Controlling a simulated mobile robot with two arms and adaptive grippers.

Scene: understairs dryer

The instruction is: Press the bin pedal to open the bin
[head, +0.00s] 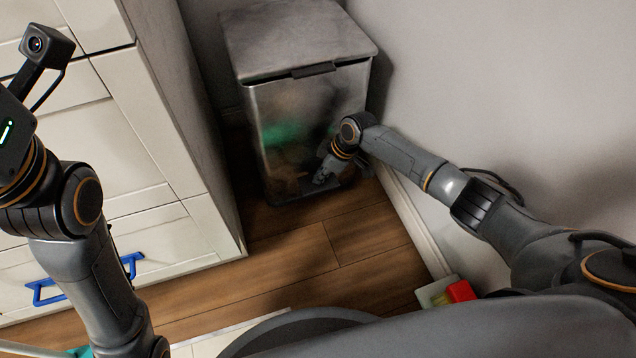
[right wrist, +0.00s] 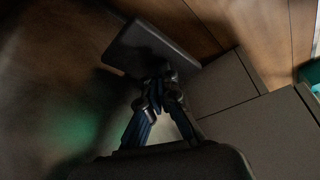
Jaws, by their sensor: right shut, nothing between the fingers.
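The bin (head: 305,115) is a brushed metal box in the corner, upright, with its lid (head: 297,40) down. In the right wrist view its metal side (right wrist: 50,90) fills the left. The pedal (right wrist: 152,48) is a dark flat plate sticking out at the bin's foot. My right gripper (head: 321,181) reaches down to the bin's lower front. In the right wrist view its fingertips (right wrist: 164,73) are together and empty, at the pedal's near edge. I cannot tell whether they touch it. My left arm is at the left, but its fingers are out of frame.
A white drawer cabinet (head: 160,110) with a blue handle (head: 85,280) stands left of the bin. A grey wall (head: 510,90) is close on the right. A red and yellow item (head: 460,291) lies by the skirting. The wooden floor (head: 325,250) before the bin is clear.

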